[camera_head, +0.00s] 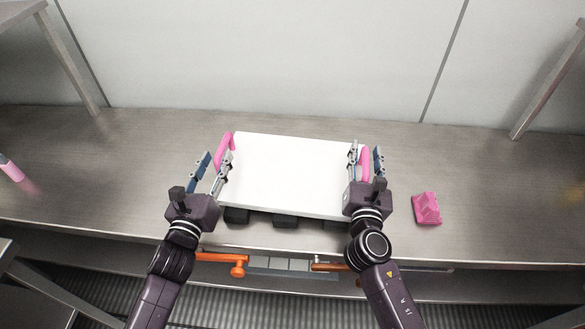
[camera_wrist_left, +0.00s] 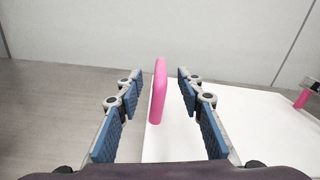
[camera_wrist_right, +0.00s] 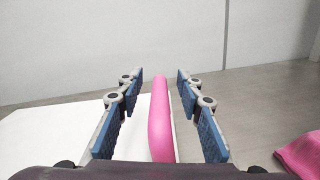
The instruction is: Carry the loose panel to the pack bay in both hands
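The loose panel (camera_head: 288,175) is a flat white board with a pink handle at each side. It lies level over the metal bench, on or just above several dark blocks (camera_head: 285,220). My left gripper (camera_head: 213,165) is open, with its fingers on either side of the left pink handle (camera_wrist_left: 158,92). My right gripper (camera_head: 366,160) is open around the right pink handle (camera_wrist_right: 160,118). In both wrist views gaps show between the handles and the blue finger pads. The pack bay cannot be made out for certain.
A pink bottle-like item (camera_head: 11,168) is at the far left. Metal posts (camera_head: 72,60) stand at both back corners. Orange handles (camera_head: 222,258) show below the front edge.

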